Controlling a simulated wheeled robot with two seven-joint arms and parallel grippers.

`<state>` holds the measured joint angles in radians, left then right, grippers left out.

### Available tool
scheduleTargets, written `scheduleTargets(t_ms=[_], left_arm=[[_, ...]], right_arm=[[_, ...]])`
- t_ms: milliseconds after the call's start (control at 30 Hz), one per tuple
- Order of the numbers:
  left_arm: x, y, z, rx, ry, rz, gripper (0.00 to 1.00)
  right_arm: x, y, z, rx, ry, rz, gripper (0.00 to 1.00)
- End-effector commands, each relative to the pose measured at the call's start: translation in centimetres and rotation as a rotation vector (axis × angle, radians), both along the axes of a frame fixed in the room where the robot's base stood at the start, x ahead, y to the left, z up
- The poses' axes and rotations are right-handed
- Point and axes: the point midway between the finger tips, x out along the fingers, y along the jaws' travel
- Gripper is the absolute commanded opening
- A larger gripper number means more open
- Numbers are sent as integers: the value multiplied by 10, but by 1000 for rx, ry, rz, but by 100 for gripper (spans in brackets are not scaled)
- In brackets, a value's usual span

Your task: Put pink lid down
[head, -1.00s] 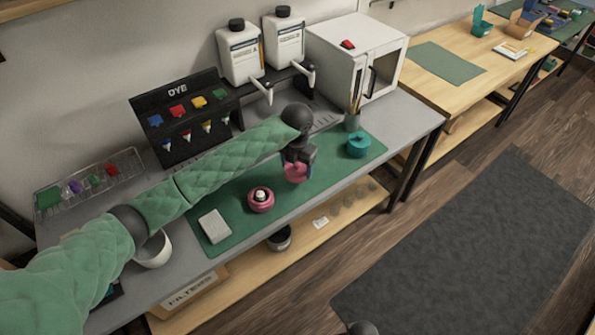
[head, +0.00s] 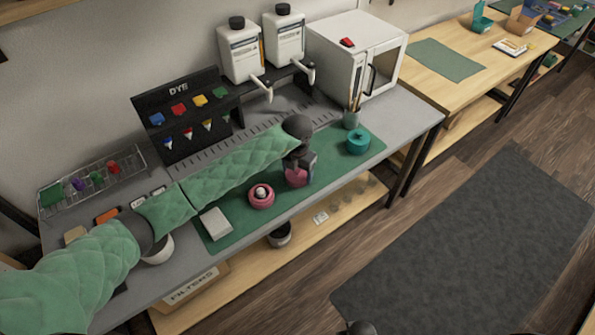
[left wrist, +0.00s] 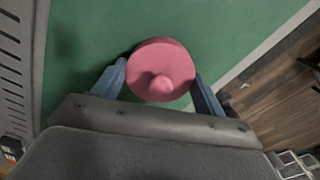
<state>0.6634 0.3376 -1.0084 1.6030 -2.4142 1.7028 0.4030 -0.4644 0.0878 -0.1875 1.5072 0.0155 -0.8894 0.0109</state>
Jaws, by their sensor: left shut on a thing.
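My left gripper (head: 298,176) is shut on the pink lid (head: 296,177), over the right part of the green mat (head: 230,228). In the left wrist view the round pink lid (left wrist: 161,72) sits between the two blue fingers, with its knob toward the camera. I cannot tell whether the lid touches the mat. A pink pot (head: 261,197) with a pale thing in its opening stands on the mat, left of the lid. A dark rounded part at the bottom edge of the head view may be my right arm; its gripper does not show.
A teal lidded pot (head: 358,141) stands on the mat's right end. A white block (head: 215,224) lies on its left end. A cup with tools (head: 351,118), a white cabinet (head: 350,60) and a black dye rack (head: 180,110) stand behind. Bare mat lies around the lid.

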Motion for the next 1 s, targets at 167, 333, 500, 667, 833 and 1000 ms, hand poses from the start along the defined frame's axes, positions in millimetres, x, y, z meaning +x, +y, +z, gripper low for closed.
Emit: scheduleTargets(t_ms=[167,333,500,667,833,1000], left_arm=[[0,0,0,0,0,0,93],[0,0,0,0,0,0,93],[0,0,1,0,0,0,93],[0,0,5,0,0,0,93],[1,0,17,-1,-2,0,93],[1,0,37,-1,-3,-1,93]], right_arm=[[0,0,1,0,0,0,36],[0,0,0,0,1,0,36],[0,0,1,0,-1,0,36],[-2,-1,-7,-1,-4,1,36],[-2,2,3,1,11,-1,36],[2,9,30,11,17,-5,36]])
